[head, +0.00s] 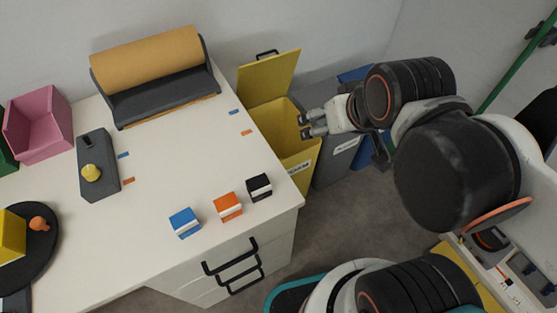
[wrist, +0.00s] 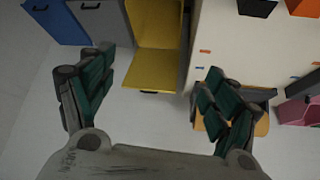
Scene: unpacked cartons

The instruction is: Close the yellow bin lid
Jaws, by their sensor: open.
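The yellow bin (head: 293,155) stands on the floor against the desk's right side. Its yellow lid (head: 270,76) is open and stands raised at the back by the wall, with a black handle (head: 267,54) at its top edge. My gripper (head: 302,126) is open and empty above the bin's right part, in front of and below the lid's top edge. In the wrist view the lid (wrist: 155,70) shows between the spread fingers of my gripper (wrist: 159,63), apart from both. The bin's inside (wrist: 153,22) shows beyond it.
A grey bin (head: 335,163) stands right of the yellow one, with a blue bin (head: 356,73) beyond. The white desk (head: 180,165) holds a paper roll holder (head: 160,98), several small blocks and a pink box (head: 40,125). Grey floor is free in front of the bins.

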